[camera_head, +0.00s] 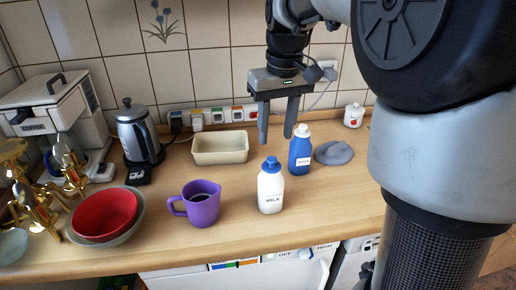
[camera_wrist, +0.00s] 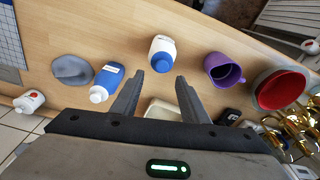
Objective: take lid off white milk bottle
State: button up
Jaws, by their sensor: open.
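The white milk bottle (camera_head: 270,190) stands upright on the wooden counter, with a "MILK" label and a blue lid (camera_head: 271,164) on top. In the wrist view the milk bottle (camera_wrist: 161,47) lies beyond the fingertips, with its blue lid (camera_wrist: 161,63) facing me. My gripper (camera_head: 276,141) is open and empty, pointing down above the counter behind the milk bottle and apart from it. In the wrist view my gripper (camera_wrist: 159,80) shows two spread fingers with nothing between them.
A blue bottle with a white lid (camera_head: 300,155) stands just right of the milk bottle. A purple jug (camera_head: 202,204) is at left, then a red bowl (camera_head: 104,213). A beige dish (camera_head: 220,149) is behind. A grey cloth-like item (camera_head: 333,153) lies right. Counter in front is narrow.

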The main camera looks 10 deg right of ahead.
aim_at(272, 159)
jog(key=f, duration=0.2)
jog(key=shift+w+f, duration=0.2)
jog(key=shift+f, duration=0.15)
jog(key=f, duration=0.3)
jog(key=f+b, duration=0.1)
jog(key=f, duration=0.1)
jog(key=shift+w+a, duration=0.1)
jog(key=shift+a, duration=0.15)
grip_shut()
